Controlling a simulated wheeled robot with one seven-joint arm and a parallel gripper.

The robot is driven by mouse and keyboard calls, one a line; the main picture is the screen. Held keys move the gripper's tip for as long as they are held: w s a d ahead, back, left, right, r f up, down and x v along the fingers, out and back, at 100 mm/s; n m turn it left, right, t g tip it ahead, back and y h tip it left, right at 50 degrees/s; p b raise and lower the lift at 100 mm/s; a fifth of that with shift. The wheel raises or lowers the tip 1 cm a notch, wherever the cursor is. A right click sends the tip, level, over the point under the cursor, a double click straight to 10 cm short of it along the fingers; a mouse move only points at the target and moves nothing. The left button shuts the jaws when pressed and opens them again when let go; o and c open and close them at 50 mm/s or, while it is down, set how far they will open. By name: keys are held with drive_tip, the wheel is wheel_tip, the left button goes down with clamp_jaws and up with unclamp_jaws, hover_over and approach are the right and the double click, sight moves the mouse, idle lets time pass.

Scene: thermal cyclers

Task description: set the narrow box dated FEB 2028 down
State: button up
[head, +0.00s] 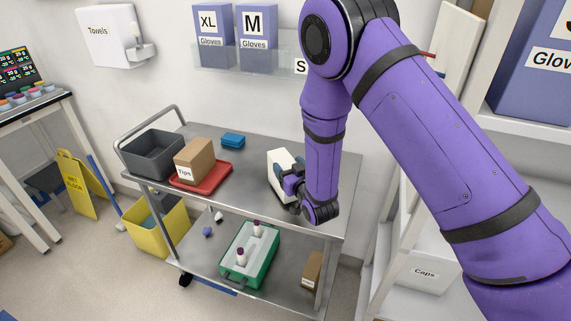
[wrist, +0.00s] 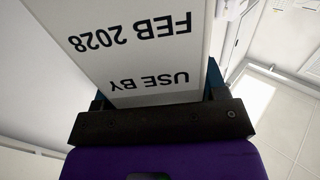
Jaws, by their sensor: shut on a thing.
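The narrow white box (head: 279,165) is at the right part of the cart's top shelf in the head view, partly hidden behind my gripper (head: 290,184). In the wrist view the box (wrist: 130,50) fills the space between the fingers of my gripper (wrist: 158,98), and its face reads USE BY FEB 2028 upside down. My gripper is shut on the box. Whether the box's base touches the shelf cannot be told, as my gripper and arm cover part of it.
The metal cart (head: 250,195) also holds a grey bin (head: 152,152), a Tips box (head: 194,160) on a red tray (head: 216,184), and a blue item (head: 233,140). A green rack (head: 262,270) stands on the lower shelf. The top shelf's middle is clear.

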drive_tip(key=shift+f, duration=0.7)
drive_tip(key=o, duration=1.4)
drive_tip(key=shift+c, duration=0.2)
drive_tip(key=v, duration=1.2)
drive_tip(key=shift+d, duration=0.1)
